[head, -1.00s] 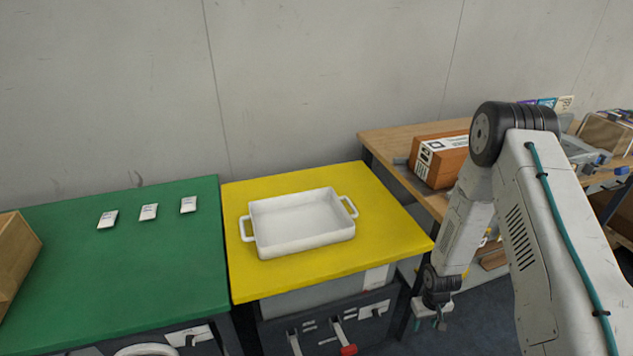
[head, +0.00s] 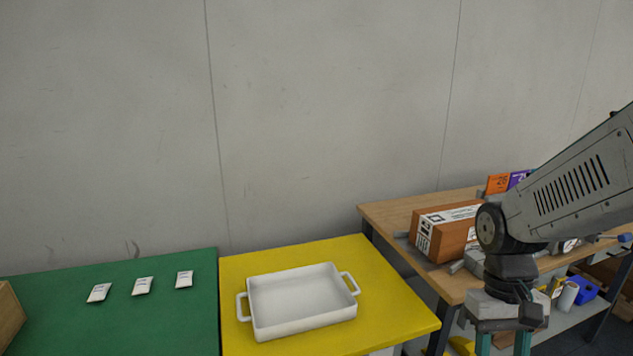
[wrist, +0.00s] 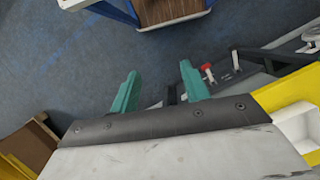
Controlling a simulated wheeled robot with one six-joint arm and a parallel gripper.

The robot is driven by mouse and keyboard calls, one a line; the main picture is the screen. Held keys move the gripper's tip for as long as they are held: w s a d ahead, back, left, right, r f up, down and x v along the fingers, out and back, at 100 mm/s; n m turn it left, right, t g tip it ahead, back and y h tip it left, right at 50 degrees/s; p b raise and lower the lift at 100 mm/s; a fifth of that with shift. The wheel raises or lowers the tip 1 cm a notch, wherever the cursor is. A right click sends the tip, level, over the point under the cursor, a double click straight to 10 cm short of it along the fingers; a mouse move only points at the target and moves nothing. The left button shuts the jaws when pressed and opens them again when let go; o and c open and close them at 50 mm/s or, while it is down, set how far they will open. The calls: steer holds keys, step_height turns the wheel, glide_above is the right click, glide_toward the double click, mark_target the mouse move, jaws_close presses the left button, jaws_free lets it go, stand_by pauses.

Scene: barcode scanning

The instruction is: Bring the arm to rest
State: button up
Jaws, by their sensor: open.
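My gripper (head: 504,343) hangs at the lower right in the head view, in front of the wooden table and pointing down. Its teal fingers are apart with nothing between them, and their tips are cut off by the frame's bottom edge. In the wrist view the two teal fingers (wrist: 158,88) also stand apart, over the dark blue floor (wrist: 100,60). My arm comes in from the right edge of the head view.
A white two-handled tray (head: 300,331) sits empty on the yellow table (head: 400,320). Several white packets (head: 141,286) lie on the green table (head: 60,325). A brown box (head: 443,241) stands on the wooden table (head: 390,212), behind my arm.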

steer(key=s+a+r+t, duration=0.2)
steer(key=s+r+t, duration=0.2)
steer(key=s+r, duration=0.5)
steer(key=shift+s+a+r+t, duration=0.2)
steer(key=shift+s+r+t, duration=0.15)
steer(key=shift+r, duration=0.9)
